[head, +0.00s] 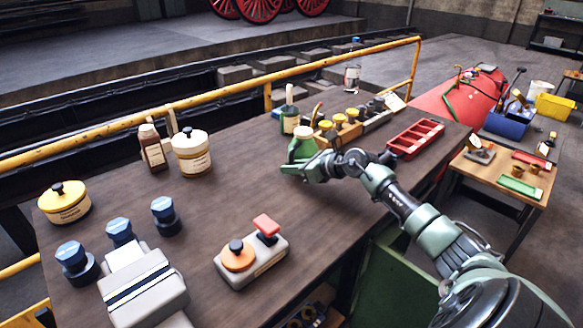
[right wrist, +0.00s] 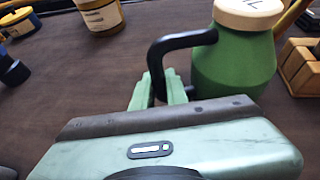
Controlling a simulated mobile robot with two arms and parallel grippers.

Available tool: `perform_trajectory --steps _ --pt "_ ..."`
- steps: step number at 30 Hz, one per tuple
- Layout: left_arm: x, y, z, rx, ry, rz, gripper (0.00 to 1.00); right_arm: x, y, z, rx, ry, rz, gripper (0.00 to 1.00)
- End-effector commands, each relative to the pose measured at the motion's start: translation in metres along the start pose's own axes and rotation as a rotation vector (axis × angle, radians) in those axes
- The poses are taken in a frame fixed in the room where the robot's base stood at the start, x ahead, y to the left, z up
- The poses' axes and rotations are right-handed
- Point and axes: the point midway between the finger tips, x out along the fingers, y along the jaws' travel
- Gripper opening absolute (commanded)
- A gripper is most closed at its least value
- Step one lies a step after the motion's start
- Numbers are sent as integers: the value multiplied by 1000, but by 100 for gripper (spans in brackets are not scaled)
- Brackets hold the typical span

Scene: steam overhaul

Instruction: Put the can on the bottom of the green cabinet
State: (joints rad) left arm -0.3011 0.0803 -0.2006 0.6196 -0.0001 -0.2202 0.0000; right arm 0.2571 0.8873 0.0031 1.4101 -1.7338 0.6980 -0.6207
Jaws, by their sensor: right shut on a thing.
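The can is green with a pale lid and a black side handle. It shows in the head view (head: 303,146) on the workbench and in the right wrist view (right wrist: 235,62). My right gripper (head: 306,170) is at the can's near side; in the right wrist view its green fingers (right wrist: 160,88) are shut on the black handle. The can looks upright; I cannot tell whether it still touches the bench. A green panel (head: 392,275), seemingly part of the green cabinet, shows below the bench's near edge. My left gripper is not in view.
A red tray (head: 415,138) lies to the right. A two-button box (head: 252,262) sits near the front edge.

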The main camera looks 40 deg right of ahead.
Motion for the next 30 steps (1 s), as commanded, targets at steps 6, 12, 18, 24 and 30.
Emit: perform_trajectory --steps 6,12,18,24,30 --pt "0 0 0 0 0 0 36 0 -1 1 -4 -6 -3 0" --pt "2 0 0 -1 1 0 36 2 0 -4 -1 -2 -1 19" --pt "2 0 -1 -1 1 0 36 2 0 -3 -1 -1 0 36" --pt "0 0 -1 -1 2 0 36 1 0 -1 -1 -1 0 36" --pt "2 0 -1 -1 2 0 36 -18 -2 -4 -3 2 -3 36"
